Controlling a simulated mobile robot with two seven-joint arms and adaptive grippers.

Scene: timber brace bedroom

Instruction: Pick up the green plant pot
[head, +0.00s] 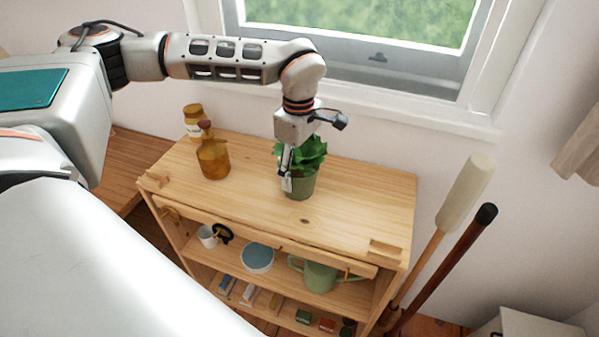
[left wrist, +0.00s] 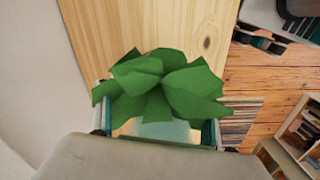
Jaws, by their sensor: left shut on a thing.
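The green plant pot (head: 301,186) stands upright on the wooden shelf top (head: 350,205), with broad green leaves above its rim. My left gripper (head: 287,183) comes down over it from behind and is shut on the pot. In the left wrist view, the leaves (left wrist: 162,88) fill the space between the two fingers (left wrist: 160,132), and a pale part shows below them. Leaves and gripper hide part of the pot's rim. I cannot tell whether the pot's base touches the wood. My right gripper is not in view.
An amber bottle (head: 213,160) and a labelled jar (head: 193,122) stand left of the pot. Lower shelves hold a watering can (head: 319,275), a blue-topped bowl (head: 257,257) and a white mug (head: 208,236). Long handles (head: 440,270) lean at right. The shelf top right of the pot is clear.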

